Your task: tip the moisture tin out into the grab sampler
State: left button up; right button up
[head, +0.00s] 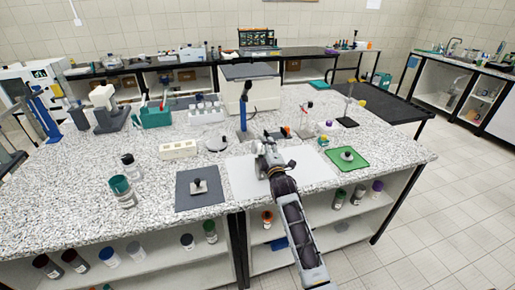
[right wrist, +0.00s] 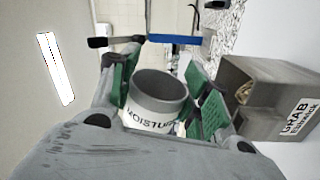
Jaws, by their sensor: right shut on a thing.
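My right gripper (head: 268,158) is over the pale mat at the front of the speckled bench. In the right wrist view its green-padded fingers (right wrist: 160,95) are shut on the moisture tin (right wrist: 158,115), a grey round cup with part of the word MOISTURE on its side. The tin's open mouth (right wrist: 160,84) shows, but its contents cannot be made out. The grab sampler (right wrist: 265,98), a grey-brown box with a GRAB label, stands close to the right of the fingers, apart from the tin. Something tan shows at its opening. My left gripper is not in view.
A dark mat (head: 199,190) with a small metal piece lies to the left, and a green mat (head: 346,160) with another to the right. A white block (head: 178,149), a green-lidded jar (head: 121,190) and a large white box (head: 250,87) also stand on the bench.

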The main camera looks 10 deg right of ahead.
notch_tip(320, 180, up, 2)
jog(key=n+p, duration=0.1)
jog(key=n, duration=0.2)
jog(key=n+p, duration=0.2)
jog(key=n, duration=0.1)
jog(key=n+p, duration=0.1)
jog(key=n, duration=0.2)
jog(key=shift+r+y+p, duration=0.25)
jog(key=shift+y+p, duration=0.05)
jog(key=shift+y, duration=0.1)
jog(key=n+p, duration=0.2)
jog(key=n, duration=0.1)
jog(key=shift+r+n, duration=0.3)
jog(key=shift+r, duration=0.05)
jog(key=n+p, duration=0.2)
jog(key=n, duration=0.1)
jog(key=shift+r, duration=0.4)
jog(key=shift+r+n+p, duration=0.15)
jog(key=shift+n+p, duration=0.2)
jog(key=shift+n, duration=0.85)
jog(key=shift+r+n+g, duration=0.15)
jog(key=shift+r+n, duration=0.05)
jog(key=shift+n, duration=0.7)
jog(key=shift+r+n+g, duration=0.15)
jog(key=shift+n, duration=0.75)
